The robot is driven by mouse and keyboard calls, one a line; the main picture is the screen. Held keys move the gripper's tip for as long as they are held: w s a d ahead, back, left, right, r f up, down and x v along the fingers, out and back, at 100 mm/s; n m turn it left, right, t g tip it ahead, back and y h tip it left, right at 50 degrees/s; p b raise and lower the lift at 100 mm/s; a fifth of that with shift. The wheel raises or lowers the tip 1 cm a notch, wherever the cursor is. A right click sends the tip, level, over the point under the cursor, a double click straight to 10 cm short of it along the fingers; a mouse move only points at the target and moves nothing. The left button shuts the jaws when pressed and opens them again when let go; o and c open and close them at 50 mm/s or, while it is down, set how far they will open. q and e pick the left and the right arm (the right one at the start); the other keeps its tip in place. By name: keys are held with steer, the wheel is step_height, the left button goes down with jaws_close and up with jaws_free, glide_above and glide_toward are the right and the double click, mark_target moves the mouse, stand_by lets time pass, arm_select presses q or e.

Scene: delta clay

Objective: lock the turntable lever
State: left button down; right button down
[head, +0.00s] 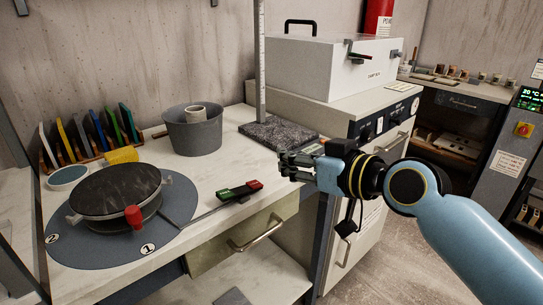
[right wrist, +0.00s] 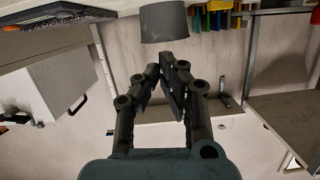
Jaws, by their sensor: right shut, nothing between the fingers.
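The turntable (head: 175,215) is a blue-grey disc marked 1 and 2 at the left of the worktop in the head view. A round black top (head: 115,187) in a grey ring sits on it, with a red knob (head: 134,217) at its front. My left gripper is out of view.
A grey bucket (head: 192,132) stands behind the turntable and shows in the right wrist view (right wrist: 163,22). A dark stone slab (head: 278,131) with an upright post is at the back right. A rack of coloured plates (head: 88,133) stands at the left. A white kiln-like box (head: 335,68) is behind.

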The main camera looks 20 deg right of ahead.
steer(key=shift+v, duration=1.7)
steer(key=s+d+f+m+g+h, duration=0.15)
steer(key=s+f, duration=0.25)
steer(key=f, duration=0.7)
steer(key=s+d+f+g+h, duration=0.1)
steer(key=s+d+f+g, duration=0.25)
steer(key=f, duration=0.85)
steer(key=s+d+f+m+g+h, duration=0.15)
steer(key=s+f, duration=0.35)
steer(key=f, duration=0.6)
steer(key=s+f+g, duration=0.2)
steer(key=s+f, duration=0.4)
steer(key=s, duration=0.5)
steer(key=s+d+f+g+h, duration=0.1)
steer(key=s+f+g, duration=0.1)
steer(key=s+f, duration=0.4)
steer(key=s+f+g+h, duration=0.1)
steer(key=s+f+g, duration=0.2)
steer(key=s, duration=1.2)
step_height(320, 180, down, 4)
steer(key=shift+s+d+r+n, duration=0.1)
steer(key=shift+s+d+n, duration=0.15)
steer(key=shift+s+n, duration=0.05)
